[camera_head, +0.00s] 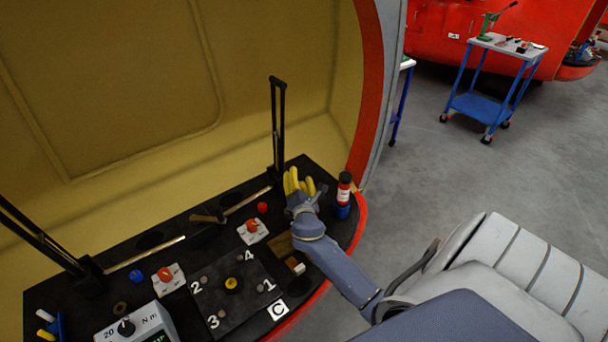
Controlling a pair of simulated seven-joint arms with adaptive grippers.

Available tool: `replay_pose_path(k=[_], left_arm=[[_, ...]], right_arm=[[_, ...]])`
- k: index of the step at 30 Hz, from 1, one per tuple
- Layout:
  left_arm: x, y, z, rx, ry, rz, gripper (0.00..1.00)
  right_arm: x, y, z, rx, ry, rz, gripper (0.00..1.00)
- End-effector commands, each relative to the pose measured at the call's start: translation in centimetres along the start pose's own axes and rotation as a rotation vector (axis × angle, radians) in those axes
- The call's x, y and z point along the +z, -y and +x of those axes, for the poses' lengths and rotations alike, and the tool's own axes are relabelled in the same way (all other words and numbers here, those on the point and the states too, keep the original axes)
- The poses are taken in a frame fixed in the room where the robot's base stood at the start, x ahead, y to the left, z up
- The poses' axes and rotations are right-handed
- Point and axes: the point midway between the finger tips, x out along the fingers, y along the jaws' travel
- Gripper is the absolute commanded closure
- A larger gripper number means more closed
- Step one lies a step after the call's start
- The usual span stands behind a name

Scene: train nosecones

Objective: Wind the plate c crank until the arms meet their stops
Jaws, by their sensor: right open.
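Plate C is the dark square plate (210,312) on the black bench top, marked 1 to 4 around a yellow-ringed hub (232,284). One black arm (278,120) stands upright at the back right; another black arm (38,236) slants at the left. My right gripper (299,181), with yellow fingertips, is open over the right end of the bench, up and right of the plate. I see nothing held in it. My left gripper is not in view.
A yellow wall (110,90) rises behind; open floor lies right.

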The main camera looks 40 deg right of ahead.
Motion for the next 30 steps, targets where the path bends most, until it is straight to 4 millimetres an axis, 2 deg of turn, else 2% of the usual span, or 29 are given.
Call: replay_pose_path(k=[3, 9, 21, 25, 26, 29, 30], left_arm=[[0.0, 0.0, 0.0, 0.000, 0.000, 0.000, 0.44], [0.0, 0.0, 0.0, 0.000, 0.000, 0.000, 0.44], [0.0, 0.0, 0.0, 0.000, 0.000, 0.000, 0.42], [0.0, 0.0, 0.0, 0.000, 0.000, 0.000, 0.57], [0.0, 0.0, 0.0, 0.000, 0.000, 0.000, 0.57], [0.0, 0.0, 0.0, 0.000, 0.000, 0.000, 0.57], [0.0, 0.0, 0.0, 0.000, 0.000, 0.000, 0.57]], right_arm=[[1.1, 0.4, 0.5, -0.008, 0.013, 0.033, 0.57], [2.0, 0.8, 0.8, -0.016, 0.022, 0.066, 0.57], [2.2, 0.9, 0.9, -0.018, 0.025, 0.075, 0.57], [2.2, 0.9, 0.9, -0.018, 0.026, 0.075, 0.57], [2.3, 0.9, 1.0, -0.017, 0.027, 0.075, 0.57], [4.0, 1.0, 1.7, -0.005, 0.053, 0.082, 0.57], [5.5, 1.0, 2.4, 0.007, 0.075, 0.089, 0.57]])
